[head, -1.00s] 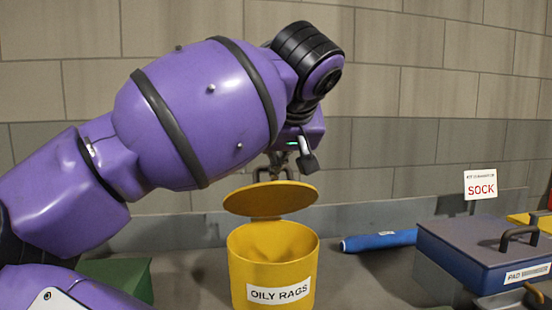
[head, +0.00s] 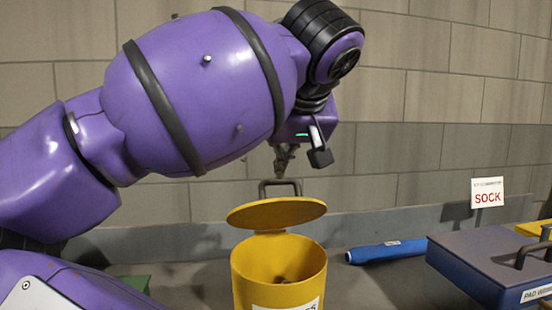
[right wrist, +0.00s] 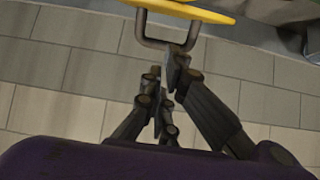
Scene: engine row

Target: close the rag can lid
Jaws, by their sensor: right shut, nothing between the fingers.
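The yellow rag can (head: 279,262) stands in the lower middle of the head view, its label partly cut off by the frame. Its round yellow lid (head: 276,213) is open, raised above the mouth on a rear hinge, with a dark wire handle (head: 281,183) behind it. Something small and dark shows inside the can. My right gripper (head: 285,158) is just above the handle, its arm coming in from the left. In the right wrist view, the shut, empty fingers (right wrist: 174,82) are beside the handle (right wrist: 160,42) below the lid's edge (right wrist: 190,10). I cannot tell whether they touch.
A blue roll (head: 388,251) lies on the bench right of the can. A green box (head: 134,282) is at lower left. A grey block wall (head: 400,100) closes the back.

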